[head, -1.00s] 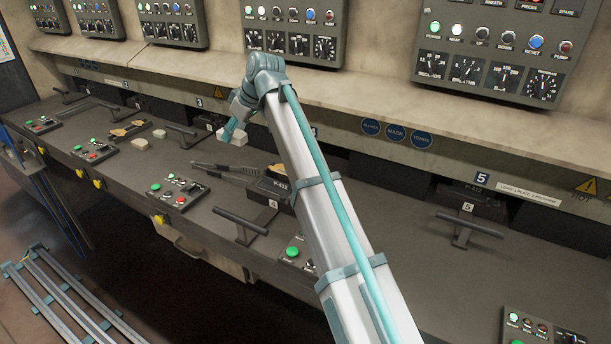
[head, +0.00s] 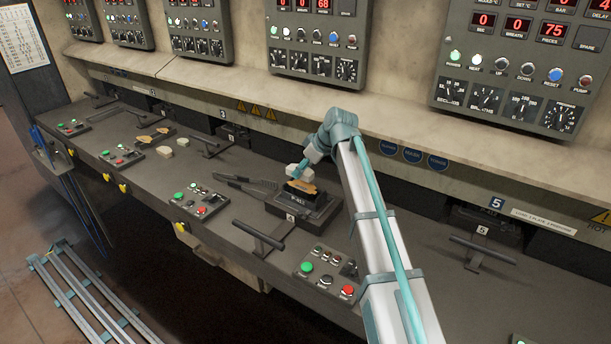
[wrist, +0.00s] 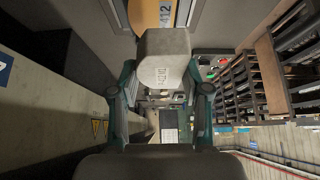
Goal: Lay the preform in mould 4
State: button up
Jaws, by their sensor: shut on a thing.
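The preform is a pale grey block (head: 297,171) with small printed marks, also large in the wrist view (wrist: 165,58). My gripper (head: 311,162) is shut on it; in the wrist view its teal fingers (wrist: 163,82) are on both sides of the block. Mould 4 is the dark block (head: 310,213) marked P-412 on the bench, beside the number 4 plate. An orange-tan plate (head: 302,187) lies on top of it, and shows with "412" in the wrist view (wrist: 152,12). The preform is just above this plate; whether they touch I cannot tell.
Dark tongs (head: 247,184) lie left of mould 4. A handle bar (head: 257,236) and button box (head: 325,268) stand in front. The overhanging ledge (head: 400,135) and station 5 (head: 480,228) are behind and right.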

aim_at(305, 178)
jog(key=shift+w+d+f, duration=0.1)
jog(key=shift+d+f, duration=0.3)
jog(key=shift+f+p, duration=0.55)
jog(key=shift+f, duration=1.05)
jog(key=shift+f, duration=0.1)
jog(key=o, duration=1.3)
jog(key=b+v, duration=0.3)
jog(key=v, duration=0.9)
